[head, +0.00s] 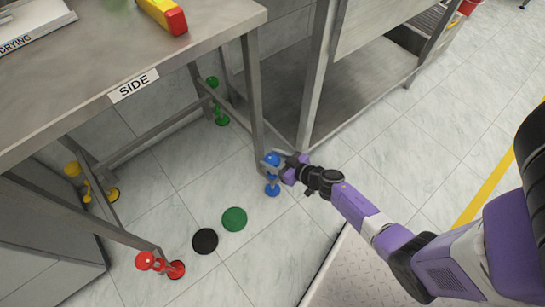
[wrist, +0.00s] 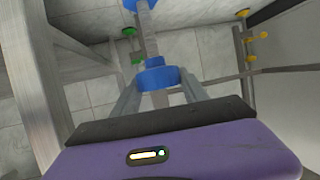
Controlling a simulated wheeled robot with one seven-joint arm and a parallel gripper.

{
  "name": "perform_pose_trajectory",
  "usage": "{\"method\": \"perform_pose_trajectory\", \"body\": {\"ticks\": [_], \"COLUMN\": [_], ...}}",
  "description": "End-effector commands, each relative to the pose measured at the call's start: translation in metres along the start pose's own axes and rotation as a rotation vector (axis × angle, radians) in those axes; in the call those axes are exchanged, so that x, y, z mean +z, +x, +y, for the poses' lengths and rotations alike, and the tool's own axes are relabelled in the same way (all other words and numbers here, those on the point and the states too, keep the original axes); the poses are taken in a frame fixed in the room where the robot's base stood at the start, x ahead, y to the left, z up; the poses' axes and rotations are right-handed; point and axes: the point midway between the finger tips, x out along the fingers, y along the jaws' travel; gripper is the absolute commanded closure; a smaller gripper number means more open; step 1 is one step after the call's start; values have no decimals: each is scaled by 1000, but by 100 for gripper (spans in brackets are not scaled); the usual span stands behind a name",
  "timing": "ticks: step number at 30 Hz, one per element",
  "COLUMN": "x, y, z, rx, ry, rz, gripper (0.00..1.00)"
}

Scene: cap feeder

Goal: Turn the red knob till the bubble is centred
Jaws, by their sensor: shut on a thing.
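The red knob (head: 145,261) is at the table's near left leg, low above a round red foot (head: 176,269). My gripper (head: 275,164) is away from it, at another leg, shut on the blue knob (head: 272,158). In the wrist view the blue knob (wrist: 158,75) sits between my two fingers (wrist: 160,92). A blue foot (head: 272,190) stands on the floor below it. A yellow and red object (head: 165,15), perhaps the level, lies on the tabletop at the top edge. No bubble can be made out.
The steel table (head: 75,75) has a SIDE label (head: 133,86). Green (head: 213,82) and yellow (head: 72,169) knobs are at its other legs. A black disc (head: 205,241) and a green disc (head: 234,219) lie on the floor. A steel shelf unit (head: 340,90) stands close behind my gripper.

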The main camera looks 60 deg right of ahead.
Motion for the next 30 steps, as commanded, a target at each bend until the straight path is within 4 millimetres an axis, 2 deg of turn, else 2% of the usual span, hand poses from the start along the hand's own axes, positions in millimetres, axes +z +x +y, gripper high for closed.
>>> {"method": "perform_pose_trajectory", "body": {"ticks": [13,30], "x": [11,8], "y": [3,2], "z": [0,2], "rx": [-292,-585], "ry": [-127,-249], "rz": [-9,-12], "gripper": [89,89]}}
